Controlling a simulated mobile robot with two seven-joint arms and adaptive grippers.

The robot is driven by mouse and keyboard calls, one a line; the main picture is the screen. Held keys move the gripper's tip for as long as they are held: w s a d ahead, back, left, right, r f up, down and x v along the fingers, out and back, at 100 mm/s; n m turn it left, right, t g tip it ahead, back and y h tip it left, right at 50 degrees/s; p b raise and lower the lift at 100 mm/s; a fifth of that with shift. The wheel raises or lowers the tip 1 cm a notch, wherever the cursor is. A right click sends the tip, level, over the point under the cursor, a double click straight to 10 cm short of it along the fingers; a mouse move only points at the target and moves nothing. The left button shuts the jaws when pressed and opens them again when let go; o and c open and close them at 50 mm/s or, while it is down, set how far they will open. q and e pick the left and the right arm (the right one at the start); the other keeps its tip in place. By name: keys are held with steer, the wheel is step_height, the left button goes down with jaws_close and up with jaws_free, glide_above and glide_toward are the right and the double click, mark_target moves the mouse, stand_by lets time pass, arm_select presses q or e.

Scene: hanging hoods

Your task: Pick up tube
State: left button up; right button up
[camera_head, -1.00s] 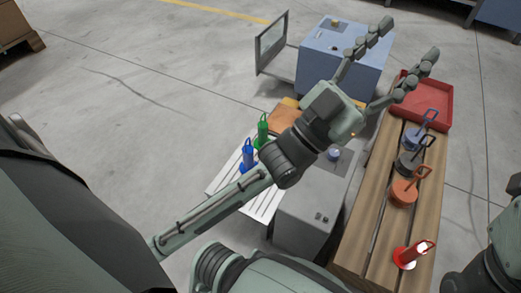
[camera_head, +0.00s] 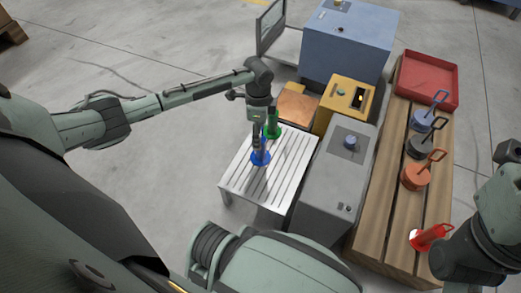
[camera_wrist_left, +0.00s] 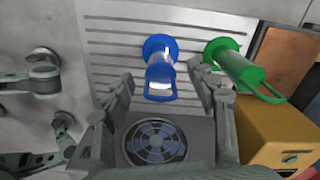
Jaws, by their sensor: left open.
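A blue tube (camera_head: 261,155) with a loop handle stands on a white slatted table (camera_head: 285,185). A green tube (camera_head: 275,126) stands just behind it. My left gripper (camera_head: 259,135) points down over the table and partly covers the blue tube. In the left wrist view the blue tube (camera_wrist_left: 159,70) lies in line with the gap between the open fingers of my left gripper (camera_wrist_left: 165,85), and the green tube (camera_wrist_left: 235,65) is beyond the right finger. I cannot tell the remaining height gap. A red tube (camera_head: 432,235) stands on the wooden bench beside my right arm, whose gripper does not show.
A grey cabinet (camera_head: 330,195) stands right of the white table. A yellow box (camera_head: 345,100) and a blue cabinet (camera_head: 347,45) are behind. The wooden bench (camera_head: 385,200) holds several handled pieces and a red tray (camera_head: 426,80). Floor left of the table is clear.

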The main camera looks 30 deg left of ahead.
arm_select(q)
steer(key=f+b, duration=0.2)
steer(key=f, duration=0.3)
steer(key=shift+d+f, duration=0.1)
steer(key=shift+d, duration=0.1)
jaws_close()
stand_by(0.3)
